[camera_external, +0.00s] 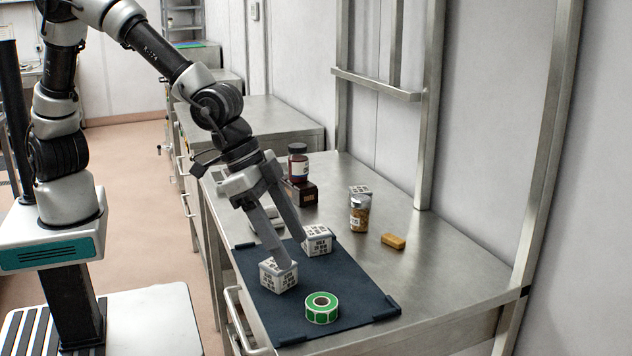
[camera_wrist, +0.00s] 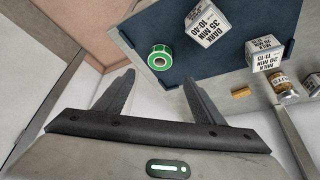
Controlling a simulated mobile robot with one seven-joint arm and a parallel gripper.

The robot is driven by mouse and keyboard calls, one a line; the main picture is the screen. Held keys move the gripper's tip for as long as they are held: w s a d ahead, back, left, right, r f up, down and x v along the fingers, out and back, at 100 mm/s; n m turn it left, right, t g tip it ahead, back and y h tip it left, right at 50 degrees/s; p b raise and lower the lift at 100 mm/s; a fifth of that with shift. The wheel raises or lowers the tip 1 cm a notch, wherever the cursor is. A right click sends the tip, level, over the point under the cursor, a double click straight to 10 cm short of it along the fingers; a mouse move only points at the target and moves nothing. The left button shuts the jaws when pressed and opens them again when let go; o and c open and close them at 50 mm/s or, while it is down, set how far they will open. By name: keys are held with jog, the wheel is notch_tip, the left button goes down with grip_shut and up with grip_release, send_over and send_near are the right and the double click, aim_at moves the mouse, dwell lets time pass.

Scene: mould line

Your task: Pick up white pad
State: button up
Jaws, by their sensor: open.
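A pale, low, rounded object (camera_external: 268,214) lies on the steel bench just behind the dark mat, partly hidden by my gripper's finger; it may be the white pad, but I cannot be sure. I see no clear white pad in the wrist view. My gripper (camera_external: 295,252) is open and empty, its fingers pointing down over the mat and overlapping two white printed blocks in the picture. I cannot tell whether they touch. In the wrist view, the fingers of my gripper (camera_wrist: 158,77) are spread apart with nothing between them.
The dark mat (camera_external: 352,299) bears a front white block (camera_external: 277,276), a back white block (camera_external: 318,241) and a green label roll (camera_external: 321,308). Beyond are a yellow bar (camera_external: 393,241), a jar (camera_external: 359,216), a brown bottle (camera_external: 298,163) and a dark box (camera_external: 302,194). Bench right of these is clear.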

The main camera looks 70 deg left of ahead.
jog(key=shift+o, duration=0.5)
notch_tip(320, 180, up, 6)
jog(key=n+g+y+p, duration=0.2)
jog(key=n+g+y, duration=0.15)
jog(key=n, duration=0.35)
send_over(266, 207)
jog(key=shift+g, duration=0.45)
notch_tip(266, 207, down, 17)
jog(key=shift+r, duration=0.1)
jog(key=shift+c, duration=0.4)
jog(key=c, duration=1.1)
